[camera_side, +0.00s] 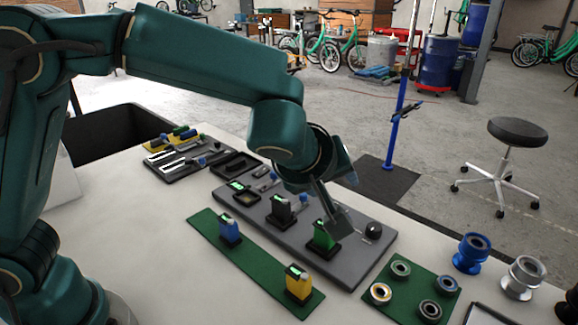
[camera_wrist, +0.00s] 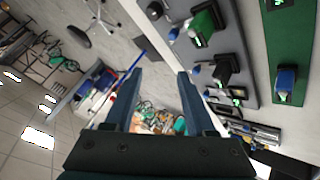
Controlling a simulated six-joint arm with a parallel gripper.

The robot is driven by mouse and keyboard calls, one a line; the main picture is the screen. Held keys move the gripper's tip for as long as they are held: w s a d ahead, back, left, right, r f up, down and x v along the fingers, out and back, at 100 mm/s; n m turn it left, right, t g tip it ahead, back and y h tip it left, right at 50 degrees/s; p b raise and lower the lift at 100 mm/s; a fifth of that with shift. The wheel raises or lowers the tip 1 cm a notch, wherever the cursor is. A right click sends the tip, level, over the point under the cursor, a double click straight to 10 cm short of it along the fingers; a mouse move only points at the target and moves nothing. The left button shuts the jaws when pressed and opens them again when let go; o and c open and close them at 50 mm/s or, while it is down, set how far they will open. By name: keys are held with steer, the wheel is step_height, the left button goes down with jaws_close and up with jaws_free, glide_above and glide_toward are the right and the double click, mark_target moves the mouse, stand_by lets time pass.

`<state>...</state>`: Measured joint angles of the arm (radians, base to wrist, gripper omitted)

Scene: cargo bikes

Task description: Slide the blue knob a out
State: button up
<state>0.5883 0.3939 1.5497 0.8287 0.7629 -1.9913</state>
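Small blue knobs stick up from slots on the grey board (camera_side: 262,222); which one is knob a I cannot tell. One blue knob (camera_side: 303,198) stands behind the black block (camera_side: 281,211), and it also shows in the wrist view (camera_wrist: 195,69). Another blue knob (camera_wrist: 173,34) stands beside the green block (camera_wrist: 203,22); in the side view my gripper seems to hide it. My gripper (camera_side: 328,212) is above the right part of the board, behind the green block. In the wrist view its two blue-grey fingers (camera_wrist: 160,72) are apart with nothing held between them.
A black round knob (camera_side: 373,230) sits at the board's right end. A green strip (camera_side: 262,267) in front carries a blue block (camera_side: 229,231) and a yellow block (camera_side: 298,283). A green mat (camera_side: 407,312) with metal rings lies right. A dark tray (camera_side: 180,172) lies behind left.

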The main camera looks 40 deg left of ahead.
steer(key=w+f+m+g+h, duration=0.1)
steer(key=w+f+m, duration=0.1)
steer(key=m, duration=0.2)
steer(key=w+a+f+m+g+h, duration=0.1)
steer(key=f+m+g, duration=0.1)
steer(key=m, duration=0.2)
steer(key=w+a+f+m+g+h, duration=0.1)
steer(key=w+f+m, duration=0.1)
steer(key=m, duration=0.2)
steer(key=shift+w+f+m+g, duration=0.3)
steer(key=shift+w+f, duration=0.05)
steer(key=shift+f, duration=0.05)
steer(key=shift+w+f, duration=0.15)
steer(key=shift+f, duration=0.1)
steer(key=shift+x, duration=2.2)
jaws_close()
